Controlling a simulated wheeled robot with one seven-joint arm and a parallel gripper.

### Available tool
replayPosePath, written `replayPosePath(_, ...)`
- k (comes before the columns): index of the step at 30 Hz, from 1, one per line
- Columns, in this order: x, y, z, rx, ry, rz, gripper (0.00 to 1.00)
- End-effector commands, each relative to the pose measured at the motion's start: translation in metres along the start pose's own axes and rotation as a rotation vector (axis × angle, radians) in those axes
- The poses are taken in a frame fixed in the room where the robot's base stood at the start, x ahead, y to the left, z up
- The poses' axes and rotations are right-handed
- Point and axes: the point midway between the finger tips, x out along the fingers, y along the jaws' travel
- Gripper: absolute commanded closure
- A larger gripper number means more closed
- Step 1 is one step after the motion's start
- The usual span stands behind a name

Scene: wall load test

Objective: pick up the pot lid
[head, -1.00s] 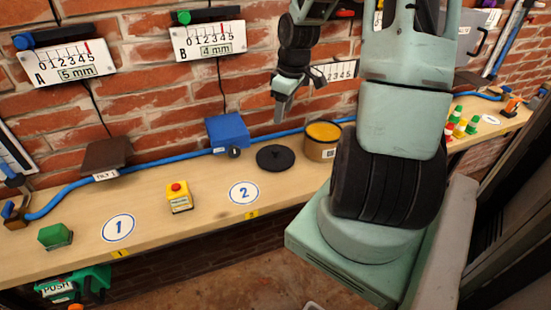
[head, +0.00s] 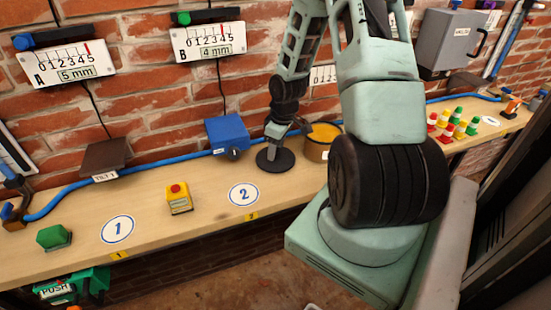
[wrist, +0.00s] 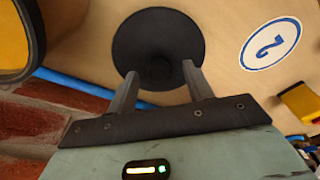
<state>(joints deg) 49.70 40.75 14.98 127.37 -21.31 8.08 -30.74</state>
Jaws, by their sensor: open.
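The pot lid (head: 283,163) is a round dark disc lying on the wooden shelf, between the blue box and the yellow-topped pot. In the wrist view the lid (wrist: 150,35) lies just ahead of the fingertips, with a small round knob near its middle. My gripper (head: 274,147) is directly over the lid in the head view and hides part of it, including the knob. In the wrist view my gripper (wrist: 158,75) is open, with one finger on each side of the knob. I cannot tell whether the fingers touch the lid.
The pot (head: 318,148) stands close to the right of the lid. A blue box (head: 227,132) with a dark knob stands to its left. A blue hose (head: 185,160) runs along the wall.

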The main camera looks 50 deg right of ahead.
Motion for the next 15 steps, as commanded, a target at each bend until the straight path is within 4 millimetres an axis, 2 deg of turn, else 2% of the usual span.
replayPosePath(8, 0.0045, 0.0001, 0.0, 0.0, 0.001, 0.0, 0.49)
replayPosePath(9, 0.0045, 0.0001, 0.0, 0.0, 0.001, 0.0, 0.54)
replayPosePath(13, 0.0044, 0.0001, 0.0, 0.0, 0.0, 0.0, 0.91)
replayPosePath(14, 0.0043, 0.0001, 0.0, 0.0, 0.001, 0.0, 0.97)
replayPosePath(15, 0.0043, 0.0001, 0.0, 0.0, 0.001, 0.0, 0.97)
